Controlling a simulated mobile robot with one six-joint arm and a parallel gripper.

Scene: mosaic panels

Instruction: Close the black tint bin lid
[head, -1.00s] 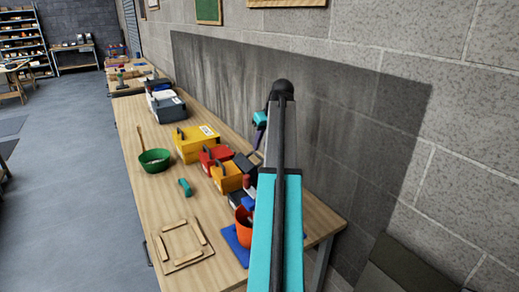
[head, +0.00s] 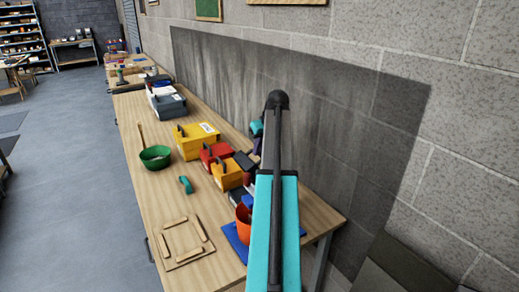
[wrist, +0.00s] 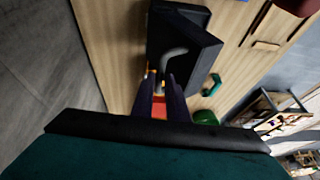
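In the wrist view a black bin (wrist: 160,33) stands on the wooden bench. Its black lid (wrist: 197,50) looks tilted, not flush with the bin, and carries a grey curved handle (wrist: 174,54). My gripper (wrist: 159,82) points at the near side of this bin, close to the handle. Its two dark fingers are apart, with red and orange showing between them. I cannot tell whether they touch the lid. In the head view a dark lid-like piece (head: 243,161) shows beside the coloured bins, and my arm hides my gripper.
On the bench (head: 160,205) stand a red bin (head: 214,152), an orange-yellow bin (head: 227,176), a yellow case (head: 196,141), a green bowl (head: 155,157) and an orange cup (head: 243,223). A wooden frame (head: 185,240) lies in front. The wall (head: 340,120) is close behind.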

